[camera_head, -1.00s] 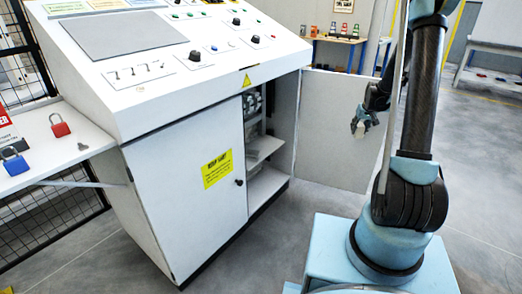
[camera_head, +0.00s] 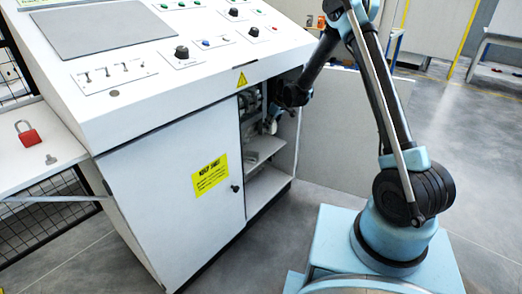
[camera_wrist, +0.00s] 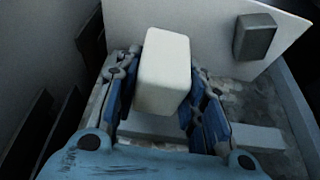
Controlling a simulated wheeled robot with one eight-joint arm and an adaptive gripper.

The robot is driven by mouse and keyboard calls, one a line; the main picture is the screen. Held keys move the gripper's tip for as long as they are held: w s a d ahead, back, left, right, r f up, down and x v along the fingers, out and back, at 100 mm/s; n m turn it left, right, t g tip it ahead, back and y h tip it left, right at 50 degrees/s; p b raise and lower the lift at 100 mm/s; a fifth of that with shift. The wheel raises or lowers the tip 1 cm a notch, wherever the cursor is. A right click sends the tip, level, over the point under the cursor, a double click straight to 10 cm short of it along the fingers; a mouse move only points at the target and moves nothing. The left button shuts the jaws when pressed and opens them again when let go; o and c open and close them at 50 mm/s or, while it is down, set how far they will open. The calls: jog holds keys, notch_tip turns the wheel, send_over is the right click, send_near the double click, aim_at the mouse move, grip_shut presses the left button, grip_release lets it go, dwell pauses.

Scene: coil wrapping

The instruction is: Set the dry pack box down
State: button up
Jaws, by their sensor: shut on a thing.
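The dry pack box (camera_wrist: 163,72) is a plain white block in the wrist view. My gripper (camera_wrist: 160,100) is shut on it, with a blue-padded finger on each side. In the head view my gripper (camera_head: 272,125) is at the open doorway of the white cabinet (camera_head: 180,190), above the inner shelf (camera_head: 262,152). Only a small pale part of the box shows there. I cannot tell whether the box touches anything below it.
The cabinet's open door (camera_head: 345,130) stands to the right, behind my arm. A closed door with a yellow label (camera_head: 210,174) is on the left. Grey floor is clear in front.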

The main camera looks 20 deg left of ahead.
aim_at(274, 127)
jog(key=shift+s+a+f, duration=0.15)
jog(key=shift+s+a, duration=0.1)
jog(key=shift+a, duration=0.5)
jog(key=shift+s+a+f+n, duration=0.1)
jog(key=shift+a+f+n, duration=0.2)
jog(key=f, duration=0.5)
jog(key=shift+w+d+f, duration=0.2)
jog(key=shift+d+f, duration=0.05)
jog(key=shift+f, duration=1.95)
jog(key=o, duration=1.1)
jog(key=shift+f, duration=0.1)
jog(key=v, duration=1.2)
jog(key=shift+d, duration=0.15)
